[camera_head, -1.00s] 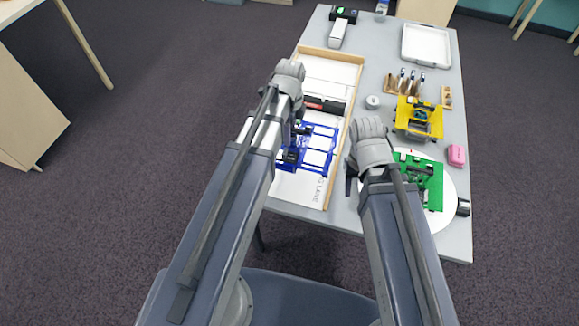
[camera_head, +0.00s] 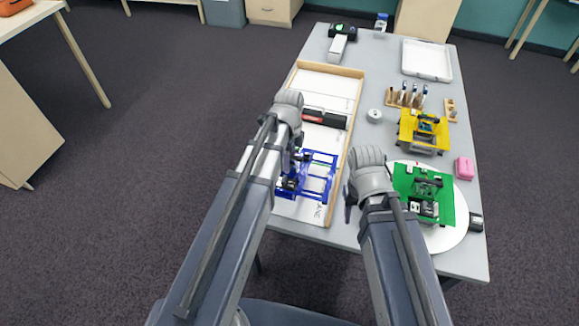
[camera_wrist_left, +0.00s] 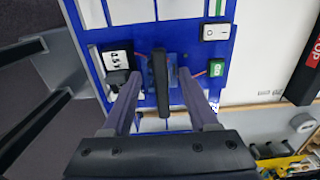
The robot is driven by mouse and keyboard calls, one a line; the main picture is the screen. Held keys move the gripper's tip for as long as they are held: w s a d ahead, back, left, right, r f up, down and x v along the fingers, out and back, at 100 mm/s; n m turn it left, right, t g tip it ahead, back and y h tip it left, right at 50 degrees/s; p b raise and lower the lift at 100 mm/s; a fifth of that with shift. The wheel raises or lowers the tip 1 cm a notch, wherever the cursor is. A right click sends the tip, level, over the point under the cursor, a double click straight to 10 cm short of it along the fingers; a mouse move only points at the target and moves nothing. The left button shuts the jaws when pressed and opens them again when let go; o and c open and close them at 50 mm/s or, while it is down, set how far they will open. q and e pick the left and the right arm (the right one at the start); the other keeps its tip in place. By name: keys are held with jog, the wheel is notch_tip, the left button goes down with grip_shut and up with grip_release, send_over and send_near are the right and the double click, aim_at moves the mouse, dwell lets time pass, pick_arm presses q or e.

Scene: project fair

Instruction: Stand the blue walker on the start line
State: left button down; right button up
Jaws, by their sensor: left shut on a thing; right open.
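The blue walker (camera_head: 319,177), an open blue frame with small electronic parts, is in the near part of the wooden-edged lane (camera_head: 354,130). My left gripper (camera_head: 297,158) is shut on it, its fingertips partly hidden by my arm. In the left wrist view the fingers (camera_wrist_left: 160,85) close around a dark upright part of the walker (camera_wrist_left: 85,55), with a white switch and a small green part beside it. I cannot tell whether the walker touches the lane or which mark is the start line. My right gripper (camera_head: 351,197) is open and empty beside the lane's right wall.
A red and black bar (camera_head: 325,117) lies across the lane beyond the walker. A green walker (camera_head: 424,190) sits on a white disc (camera_head: 440,239) at right, near my right gripper. A yellow walker (camera_head: 424,128), a pink block (camera_head: 464,168) and a white tray (camera_head: 427,59) stand farther along the table.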

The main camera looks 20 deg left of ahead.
pick_arm(q)
jog(key=shift+f+b, duration=0.75)
jog(key=shift+f, duration=0.4)
pick_arm(e)
jog(key=shift+f, duration=1.2)
pick_arm(q)
jog(key=shift+f, duration=0.2)
jog(key=shift+c, duration=0.8)
grip_release()
pick_arm(e)
jog(key=shift+f, duration=0.1)
pick_arm(q)
jog(key=shift+r, duration=0.1)
notch_tip(320, 180, up, 12)
jog(key=p, duration=1.2)
jog(key=shift+r, duration=0.15)
jog(key=s+d+n+y, duration=0.1)
jog(key=s+d+n, duration=0.9)
jog(key=s+n, duration=0.4)
jog(key=shift+s+d+n, duration=0.15)
jog(key=shift+d+n, duration=0.1)
jog(key=shift+n, duration=0.05)
pick_arm(e)
notch_tip(320, 180, up, 12)
